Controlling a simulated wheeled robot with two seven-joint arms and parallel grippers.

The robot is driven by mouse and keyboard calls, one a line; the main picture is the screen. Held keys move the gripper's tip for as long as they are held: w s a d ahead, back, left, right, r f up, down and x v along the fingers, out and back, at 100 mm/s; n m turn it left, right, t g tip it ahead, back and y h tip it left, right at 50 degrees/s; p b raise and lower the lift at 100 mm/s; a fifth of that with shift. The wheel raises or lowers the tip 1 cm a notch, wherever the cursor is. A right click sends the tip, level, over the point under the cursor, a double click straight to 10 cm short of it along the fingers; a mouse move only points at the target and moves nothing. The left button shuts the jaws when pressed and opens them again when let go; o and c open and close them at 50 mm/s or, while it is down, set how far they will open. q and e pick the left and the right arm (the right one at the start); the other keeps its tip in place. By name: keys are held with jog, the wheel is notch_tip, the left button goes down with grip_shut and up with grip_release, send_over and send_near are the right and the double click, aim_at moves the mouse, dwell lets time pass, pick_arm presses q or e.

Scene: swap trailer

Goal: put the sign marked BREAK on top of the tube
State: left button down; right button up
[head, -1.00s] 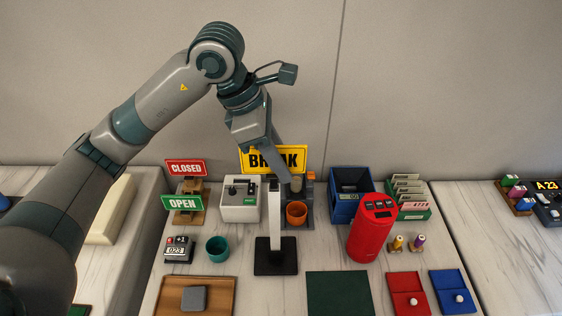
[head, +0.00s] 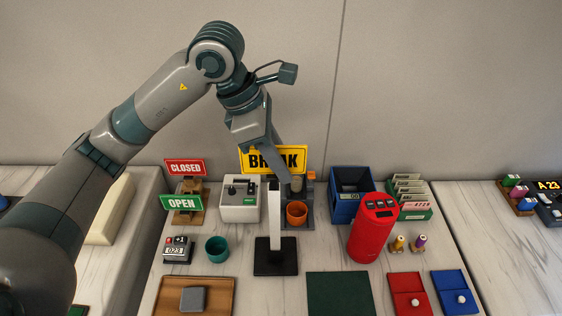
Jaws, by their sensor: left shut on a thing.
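The yellow BREAK sign (head: 292,159) is at the back of the table, upright, with its middle letters partly covered by my left gripper. My left gripper (head: 278,168) reaches down from above and is shut on the sign. The white upright tube (head: 275,220) stands on a black square base (head: 276,263) at mid-table. The tube's top shows just below the sign's lower edge in the picture; I cannot tell whether they touch. My right gripper is not in view.
CLOSED (head: 186,167) and OPEN (head: 181,203) signs sit on a wooden holder at the left. A white box (head: 240,204), an orange cup (head: 297,214), a teal cup (head: 217,249), a blue bin (head: 345,207) and a red canister (head: 372,235) stand around the tube.

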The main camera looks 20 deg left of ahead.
pick_arm(q)
jog(key=shift+f+b, duration=0.7)
jog(key=shift+b, duration=0.15)
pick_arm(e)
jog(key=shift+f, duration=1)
pick_arm(q)
jog(key=shift+f, duration=0.1)
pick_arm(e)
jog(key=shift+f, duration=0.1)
